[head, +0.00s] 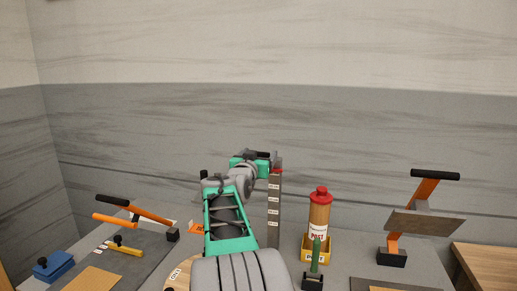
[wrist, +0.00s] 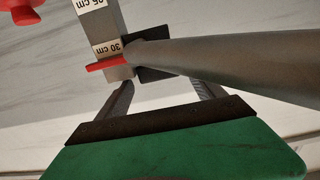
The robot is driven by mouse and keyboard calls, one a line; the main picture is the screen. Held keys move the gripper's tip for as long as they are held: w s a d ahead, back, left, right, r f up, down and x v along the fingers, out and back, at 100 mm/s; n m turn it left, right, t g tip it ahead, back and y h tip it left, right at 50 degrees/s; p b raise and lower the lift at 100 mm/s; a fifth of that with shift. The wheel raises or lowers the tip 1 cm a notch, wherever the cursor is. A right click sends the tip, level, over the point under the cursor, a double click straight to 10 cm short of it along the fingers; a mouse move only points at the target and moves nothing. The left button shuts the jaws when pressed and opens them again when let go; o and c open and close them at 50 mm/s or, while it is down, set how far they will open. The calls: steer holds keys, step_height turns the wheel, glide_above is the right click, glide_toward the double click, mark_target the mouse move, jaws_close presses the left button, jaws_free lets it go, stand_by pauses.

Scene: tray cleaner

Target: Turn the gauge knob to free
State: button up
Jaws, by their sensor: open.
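The gauge (head: 274,215) is a tall grey upright strip with white labels, standing behind my arm. Its labels, one reading "30 cm", and a red marker (wrist: 107,64) show upside down in the wrist view. A dark square block (wrist: 150,62) sits beside the strip there. A grey rounded bar (wrist: 230,68) runs from the block to the right edge; I cannot tell whether it is the knob's handle. My gripper (head: 268,158) is at the gauge's top. In the wrist view its open fingers (wrist: 165,86) point toward the block, with nothing clearly between them. No knob setting is readable.
A red-capped bottle (head: 319,215) stands in a yellow holder right of the gauge, with a small green-handled tool (head: 315,258) before it. An orange-armed stand with a plate (head: 425,222) is farther right. Orange-handled tools (head: 140,213) and a blue block (head: 54,266) lie left.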

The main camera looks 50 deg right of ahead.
steer(key=x, duration=0.2)
steer(key=shift+d, duration=0.3)
steer(key=shift+w+a, duration=0.1)
steer(key=c, duration=1.4)
steer(key=shift+o, duration=0.2)
